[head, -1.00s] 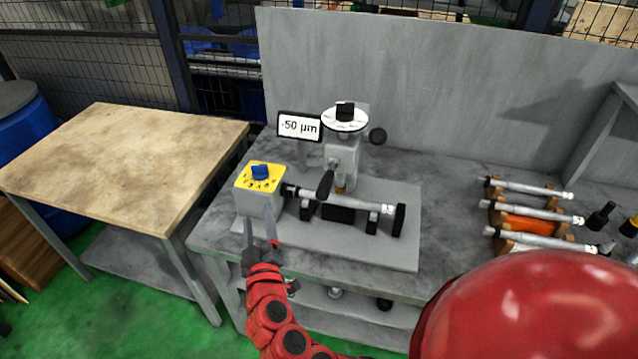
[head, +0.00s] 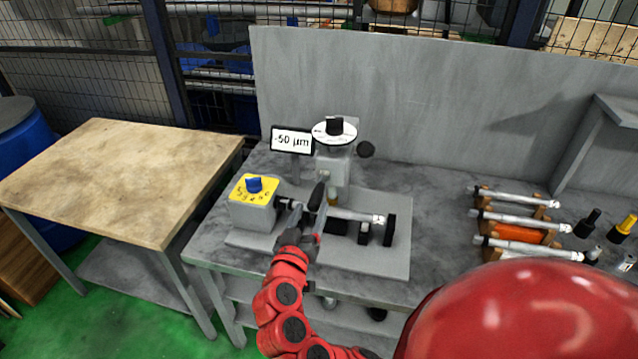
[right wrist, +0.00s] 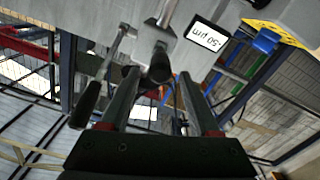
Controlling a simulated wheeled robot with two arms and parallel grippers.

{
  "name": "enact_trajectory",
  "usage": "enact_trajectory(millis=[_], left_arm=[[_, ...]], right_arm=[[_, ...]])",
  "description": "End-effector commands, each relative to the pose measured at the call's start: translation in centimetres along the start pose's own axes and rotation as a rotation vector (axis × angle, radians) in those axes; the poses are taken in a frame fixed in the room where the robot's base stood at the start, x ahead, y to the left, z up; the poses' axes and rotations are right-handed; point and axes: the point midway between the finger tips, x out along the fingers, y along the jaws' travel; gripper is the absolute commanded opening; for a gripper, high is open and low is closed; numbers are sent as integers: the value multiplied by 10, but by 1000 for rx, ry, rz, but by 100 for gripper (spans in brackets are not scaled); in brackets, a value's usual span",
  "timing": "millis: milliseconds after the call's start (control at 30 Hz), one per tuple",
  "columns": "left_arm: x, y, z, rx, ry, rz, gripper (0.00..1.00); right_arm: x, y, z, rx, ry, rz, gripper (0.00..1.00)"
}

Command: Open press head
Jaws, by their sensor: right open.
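The press head (head: 333,168) is a grey block on a column, with a white dial (head: 335,132) on top and a black lever handle (head: 316,196) on its front. My right gripper (head: 310,214) is open, its fingers right at the handle in the head view. In the right wrist view, a dark handle end (right wrist: 160,68) shows between the fingertips of the right gripper (right wrist: 158,76); no closed grip shows. A metal shaft (head: 355,214) lies across supports below the head, partly hidden by the gripper. My left gripper is out of view.
A yellow-topped control box (head: 254,208) with a blue knob stands left of the press. A display (head: 291,140) reads -50 µm. Several shafts lie on a rack (head: 525,233) at right. A grey panel (head: 430,100) stands behind. A wooden table (head: 110,180) at left is clear.

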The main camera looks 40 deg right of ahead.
Motion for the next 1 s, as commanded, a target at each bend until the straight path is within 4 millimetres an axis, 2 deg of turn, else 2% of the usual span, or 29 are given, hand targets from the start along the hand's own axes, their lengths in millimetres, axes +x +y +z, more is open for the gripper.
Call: enact_trajectory(millis=[33, 300, 500, 800, 833, 1000], left_arm=[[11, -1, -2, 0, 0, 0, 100], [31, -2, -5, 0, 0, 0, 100], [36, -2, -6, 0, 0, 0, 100], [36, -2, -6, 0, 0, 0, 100], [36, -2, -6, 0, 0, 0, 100], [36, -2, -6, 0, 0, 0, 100]], right_arm=[[14, 4, -4, -3, -6, 9, 63], [67, 2, -3, -3, -3, 4, 63], [84, 0, -1, -3, 0, 0, 63], [86, 0, 0, -2, 0, -1, 63], [86, 0, 0, -2, 0, -1, 61], [86, 0, 0, -2, 0, -2, 30]])
